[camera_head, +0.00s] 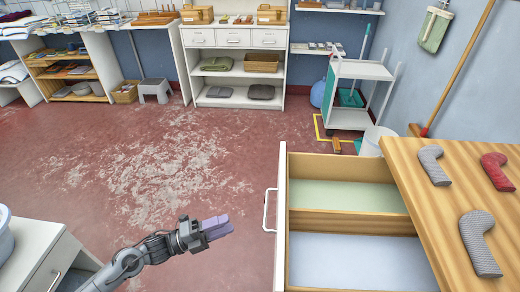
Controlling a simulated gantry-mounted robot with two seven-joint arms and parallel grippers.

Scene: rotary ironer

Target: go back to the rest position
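My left gripper (232,224) is at the lower middle of the head view, with its arm coming in from the lower left. Its two lilac fingers lie side by side, closed together, with nothing visible between them. It hangs over the red floor, to the left of an open drawer (283,225) and apart from its handle (269,210). My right gripper is not in view.
The open drawer has two empty compartments. A wooden top (425,200) to its right carries grey and red curved pieces (497,170). A white cabinet (35,255) stands lower left. A trolley (350,118) and shelves (235,65) are behind. The middle floor is clear.

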